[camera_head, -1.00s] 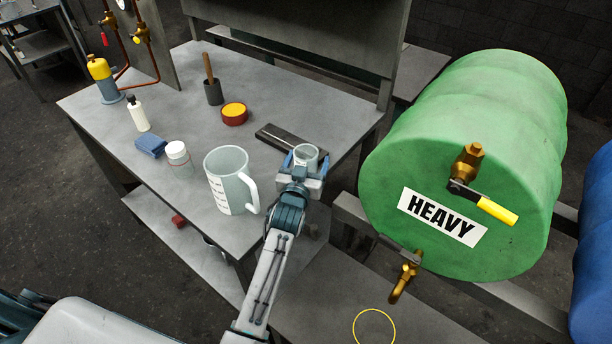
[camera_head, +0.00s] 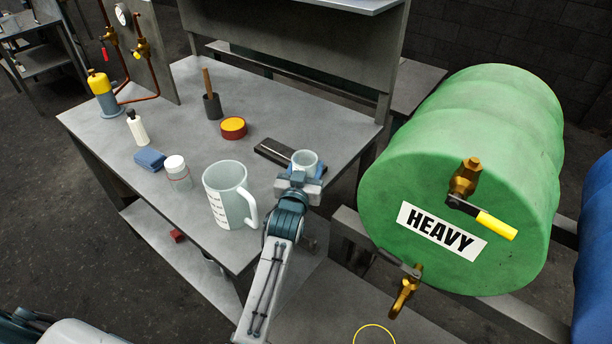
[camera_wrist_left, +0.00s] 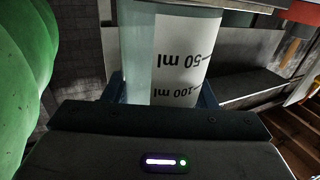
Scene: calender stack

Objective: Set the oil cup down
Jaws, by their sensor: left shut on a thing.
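The oil cup (camera_head: 305,158) is a small clear cup. My left gripper (camera_head: 302,172) is shut on it near the front right edge of the grey workbench. In the left wrist view the cup (camera_wrist_left: 182,60) stands between the two blue fingers, with 50 ml and 100 ml marks showing upside down. The cup's base is hidden in the head view, so I cannot tell whether it touches the bench. My right gripper is not in view.
A large measuring jug (camera_head: 226,195) stands left of my gripper. A dark flat block (camera_head: 279,151) lies behind it. A green drum (camera_head: 470,170) labelled HEAVY is at right. A white-lidded jar (camera_head: 177,172), blue cloth (camera_head: 150,159) and red-yellow tin (camera_head: 233,127) stand farther left. The bench centre is clear.

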